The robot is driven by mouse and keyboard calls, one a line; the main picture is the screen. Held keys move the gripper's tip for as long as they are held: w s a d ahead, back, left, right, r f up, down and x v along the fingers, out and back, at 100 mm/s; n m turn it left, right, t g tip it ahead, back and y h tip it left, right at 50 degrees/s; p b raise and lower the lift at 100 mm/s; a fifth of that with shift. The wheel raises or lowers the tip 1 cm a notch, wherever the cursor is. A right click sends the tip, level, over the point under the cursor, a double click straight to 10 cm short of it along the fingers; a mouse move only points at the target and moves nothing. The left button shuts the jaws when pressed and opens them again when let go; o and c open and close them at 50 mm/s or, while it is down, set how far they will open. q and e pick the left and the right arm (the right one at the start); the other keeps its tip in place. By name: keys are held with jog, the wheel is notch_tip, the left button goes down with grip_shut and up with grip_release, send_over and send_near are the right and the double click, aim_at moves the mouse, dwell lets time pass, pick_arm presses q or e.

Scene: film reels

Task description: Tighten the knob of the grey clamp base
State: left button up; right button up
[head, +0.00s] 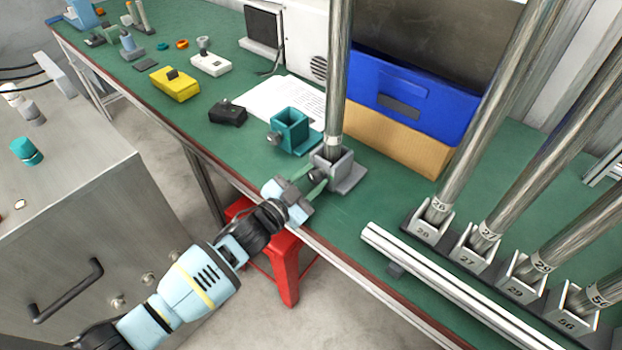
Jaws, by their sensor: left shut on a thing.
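The grey clamp base (349,180) stands on the green bench top near its front edge. A tall metal pole (335,100) stands upright in its socket. The knob (316,174) is on the left side of the base, partly hidden by my gripper. My left gripper (311,182) reaches in from the lower left, and its fingers are closed around the knob. Whether the knob is tight cannot be seen. My right gripper is not in view.
A teal clamp base (294,128) with its own knob stands just behind and left. Blue and cardboard boxes (410,105) are behind. Several numbered holders with tilted-looking poles (432,222) and a metal rail (440,275) fill the right. A red stool (285,268) is below the bench edge.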

pick_arm(q)
jog(key=o, duration=1)
jog(key=shift+s, duration=0.1)
jog(key=v, duration=0.7)
jog(key=shift+s+a, duration=0.25)
